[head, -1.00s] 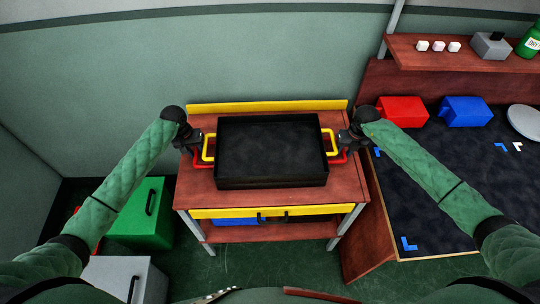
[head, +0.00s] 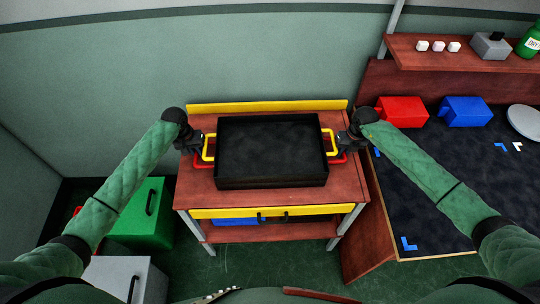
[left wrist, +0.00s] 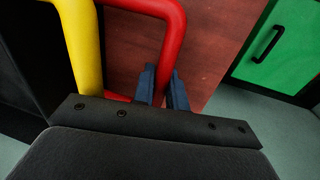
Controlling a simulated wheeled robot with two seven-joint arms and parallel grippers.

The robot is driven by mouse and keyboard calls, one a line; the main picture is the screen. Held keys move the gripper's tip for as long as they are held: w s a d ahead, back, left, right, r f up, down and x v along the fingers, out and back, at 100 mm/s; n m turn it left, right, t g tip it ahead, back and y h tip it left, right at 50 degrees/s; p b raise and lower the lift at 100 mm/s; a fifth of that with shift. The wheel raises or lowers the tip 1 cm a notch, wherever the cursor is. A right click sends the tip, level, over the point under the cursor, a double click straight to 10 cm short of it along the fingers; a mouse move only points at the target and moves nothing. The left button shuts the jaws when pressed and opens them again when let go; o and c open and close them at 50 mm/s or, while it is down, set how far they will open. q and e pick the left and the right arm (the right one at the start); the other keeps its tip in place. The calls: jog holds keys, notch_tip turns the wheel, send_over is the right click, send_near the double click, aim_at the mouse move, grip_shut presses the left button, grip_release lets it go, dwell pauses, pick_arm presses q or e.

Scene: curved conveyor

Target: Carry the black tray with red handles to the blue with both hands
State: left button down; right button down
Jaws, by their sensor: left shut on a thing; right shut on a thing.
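The black tray (head: 271,183) rests level on a brown wooden workbench. A yellow handle and a lower red handle (head: 197,161) stick out on its left side, and another yellow and red pair (head: 340,159) on its right. I cannot tell whether this is one tray or two stacked. My left gripper (head: 195,146) is at the left handles; in the left wrist view its blue fingers (left wrist: 162,90) are shut around the red handle (left wrist: 174,40). My right gripper (head: 347,144) is shut at the right red handle, its fingers partly hidden. Blue corner marks (head: 408,244) lie on the dark table to the right.
The workbench (head: 195,187) has a yellow back ledge. The dark table (head: 440,190) holds a red bin (head: 402,110), a blue bin (head: 466,110) and a pale round plate (head: 524,121) at the back; its middle is clear. Green cabinet (head: 140,220) stands at lower left.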

pick_arm(q)
jog(key=shift+r, duration=0.15)
pick_arm(e)
jog(key=shift+r, duration=0.15)
